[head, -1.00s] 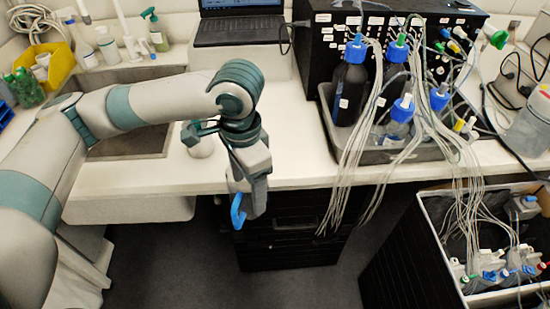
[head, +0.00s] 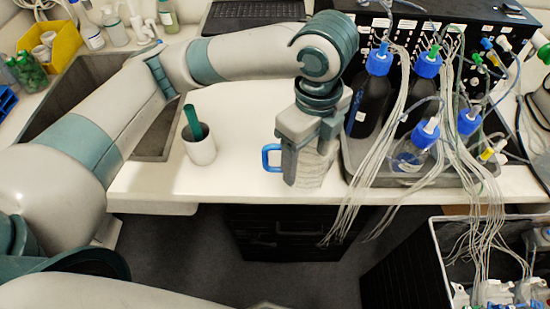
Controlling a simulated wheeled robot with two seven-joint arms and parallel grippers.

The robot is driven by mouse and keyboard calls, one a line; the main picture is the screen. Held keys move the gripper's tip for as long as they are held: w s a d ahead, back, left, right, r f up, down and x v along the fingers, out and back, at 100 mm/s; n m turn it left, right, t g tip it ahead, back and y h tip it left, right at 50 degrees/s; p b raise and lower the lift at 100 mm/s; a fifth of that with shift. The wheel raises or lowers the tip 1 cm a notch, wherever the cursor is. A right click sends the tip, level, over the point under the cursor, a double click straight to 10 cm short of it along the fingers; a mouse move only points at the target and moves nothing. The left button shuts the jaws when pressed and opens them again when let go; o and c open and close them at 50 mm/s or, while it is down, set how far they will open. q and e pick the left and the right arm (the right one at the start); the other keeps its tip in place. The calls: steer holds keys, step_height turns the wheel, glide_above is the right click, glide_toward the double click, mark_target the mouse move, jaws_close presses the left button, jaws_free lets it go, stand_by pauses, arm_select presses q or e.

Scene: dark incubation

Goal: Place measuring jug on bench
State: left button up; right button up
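The measuring jug (head: 318,168) is a clear, ribbed vessel with a blue handle (head: 271,158) on its left side. It looks upright over the front part of the white bench (head: 240,180), left of the bottle tray. My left gripper (head: 291,180) reaches down from above and is shut on the jug, covering part of it. I cannot tell whether the jug's base touches the bench or is slightly above it. My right gripper is not in view.
A white cup (head: 200,148) with a green-handled item stands left of the jug, beside the sink (head: 140,142). A grey tray (head: 350,165) of blue-capped bottles with hanging tubes is close on the right. A laptop (head: 250,12) is behind. Bare bench lies between cup and jug.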

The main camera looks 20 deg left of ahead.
arm_select(q)
steer(key=shift+s, duration=0.1)
steer(key=w+a+f+p, duration=0.2)
steer(key=w+a+f, duration=0.5)
steer(key=a, duration=0.2)
steer(key=shift+w+p, duration=0.2)
steer(key=shift+p, duration=0.2)
steer(key=shift+a+f+p, duration=0.1)
steer(key=shift+f+p, duration=0.65)
steer(key=shift+f, duration=1.25)
steer(key=shift+f, duration=0.15)
